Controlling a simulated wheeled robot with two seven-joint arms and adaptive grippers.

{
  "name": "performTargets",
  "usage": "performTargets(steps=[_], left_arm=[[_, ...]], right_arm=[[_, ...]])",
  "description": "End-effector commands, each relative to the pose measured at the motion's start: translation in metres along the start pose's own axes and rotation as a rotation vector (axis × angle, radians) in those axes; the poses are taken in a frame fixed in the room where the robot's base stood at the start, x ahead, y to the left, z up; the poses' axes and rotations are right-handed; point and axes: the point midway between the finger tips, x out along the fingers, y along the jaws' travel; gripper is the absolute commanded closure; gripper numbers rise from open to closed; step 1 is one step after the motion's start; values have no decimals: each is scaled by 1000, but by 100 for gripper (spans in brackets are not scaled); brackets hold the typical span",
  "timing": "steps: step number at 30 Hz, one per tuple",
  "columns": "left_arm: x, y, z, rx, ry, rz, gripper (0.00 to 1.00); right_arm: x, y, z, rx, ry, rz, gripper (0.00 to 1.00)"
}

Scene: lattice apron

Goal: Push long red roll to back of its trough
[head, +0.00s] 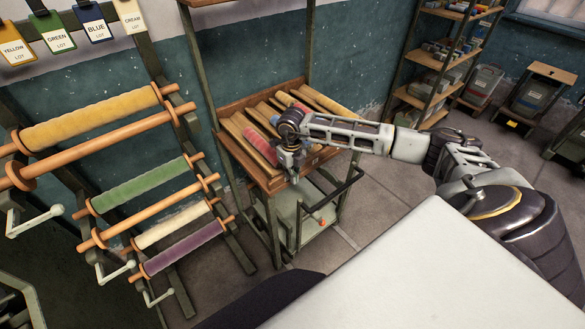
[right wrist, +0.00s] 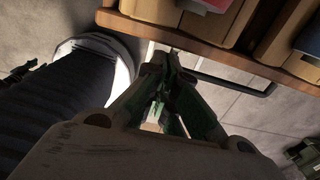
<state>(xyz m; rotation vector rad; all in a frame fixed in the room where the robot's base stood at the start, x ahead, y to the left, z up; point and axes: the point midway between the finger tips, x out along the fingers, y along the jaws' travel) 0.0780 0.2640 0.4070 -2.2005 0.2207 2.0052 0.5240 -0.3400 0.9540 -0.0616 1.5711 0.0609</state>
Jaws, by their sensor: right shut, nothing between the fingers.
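A long red roll (head: 261,148) lies in a wooden trough on the cart's sloping top, toward its left side. Its near end (right wrist: 216,4) shows at the top of the right wrist view, close to the front wooden rail (right wrist: 210,50). My right gripper (head: 293,173) is shut and empty, pointing down by the front edge of the cart top, to the right of the roll's near end. In the right wrist view its fingertips (right wrist: 172,60) are together and apart from the roll. My left gripper is not in view.
Another red roll (head: 286,99) lies in a trough farther right, partly behind my arm. A blue item (right wrist: 309,38) sits in a neighbouring trough. The cart's dark handle (head: 345,185) sticks out in front. A rack with yellow (head: 90,119), green, cream and purple rolls stands left.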

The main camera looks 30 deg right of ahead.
Motion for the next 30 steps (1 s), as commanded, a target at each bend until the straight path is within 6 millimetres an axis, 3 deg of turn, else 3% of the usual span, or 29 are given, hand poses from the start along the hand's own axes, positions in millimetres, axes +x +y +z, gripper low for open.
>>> performTargets(steps=[12,30], left_arm=[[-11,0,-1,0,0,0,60],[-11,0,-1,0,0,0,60]], right_arm=[[-3,1,30,-1,-1,1,100],[-2,0,36,0,-2,0,100]])
